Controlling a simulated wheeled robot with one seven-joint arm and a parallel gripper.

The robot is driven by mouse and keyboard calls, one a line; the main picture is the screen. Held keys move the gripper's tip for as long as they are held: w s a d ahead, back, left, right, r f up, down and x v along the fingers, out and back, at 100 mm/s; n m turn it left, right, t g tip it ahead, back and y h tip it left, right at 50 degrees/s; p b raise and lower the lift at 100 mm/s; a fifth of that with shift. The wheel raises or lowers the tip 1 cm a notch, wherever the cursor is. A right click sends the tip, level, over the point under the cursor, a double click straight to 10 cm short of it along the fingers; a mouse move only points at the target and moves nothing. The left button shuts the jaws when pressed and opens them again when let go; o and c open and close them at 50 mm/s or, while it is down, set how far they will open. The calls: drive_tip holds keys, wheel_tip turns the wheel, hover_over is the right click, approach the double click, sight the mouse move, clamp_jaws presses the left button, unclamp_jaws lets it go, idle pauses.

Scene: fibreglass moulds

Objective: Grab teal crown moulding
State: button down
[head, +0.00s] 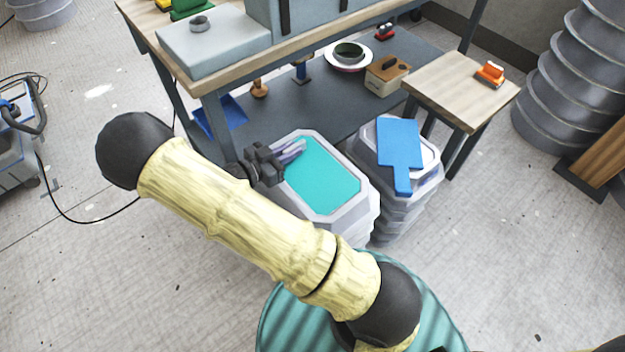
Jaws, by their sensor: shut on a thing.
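The teal crown moulding (322,180) shows as a flat teal surface framed by the pale rim of a stacked, light grey octagonal mould (354,217). My gripper (292,151) is at the upper left edge of the teal surface, with its pale purple-grey fingers reaching over the rim. It is shut on the teal piece at that edge. The exact contact between the fingers and the teal piece is too small to see clearly. My arm crosses in front and hides the mould's lower left side.
A second mould stack (408,208) on the right carries a blue paddle-shaped piece (400,150). A workbench (290,62) with a dark lower shelf (285,112) stands behind. A small wooden table (455,88) holds an orange item (490,74). Floor at left is mostly open, crossed by a cable.

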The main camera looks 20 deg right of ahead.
drive_tip(key=shift+r, duration=0.15)
idle(0.3)
wheel_tip(320, 180, up, 18)
drive_tip(key=p, duration=0.4)
idle(0.4)
